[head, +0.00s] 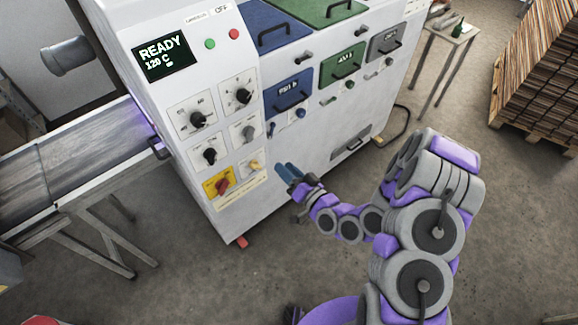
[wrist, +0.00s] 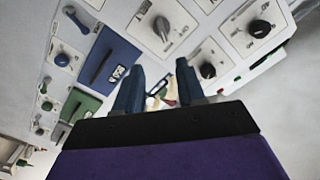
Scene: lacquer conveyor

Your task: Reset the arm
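My gripper (head: 288,174) is at the end of my grey and purple arm, in front of the white machine's (head: 330,130) lower front panel. In the wrist view, the two blue fingers of my gripper (wrist: 160,92) stand apart with a gap between them and nothing held. Through the gap a red and yellow control shows partly; the fingers hide some of it. In the head view the red switch on its yellow plate (head: 223,186) is left of my gripper. I cannot tell the exact distance from the fingertips to the panel.
The machine's display (head: 163,56) reads READY 120 C. Several black knobs (head: 198,119) and blue and green drawers (head: 343,66) are on its front. A conveyor (head: 75,160) joins its left side. A small table (head: 447,32) and a pallet stack (head: 550,75) stand at right. Floor between is clear.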

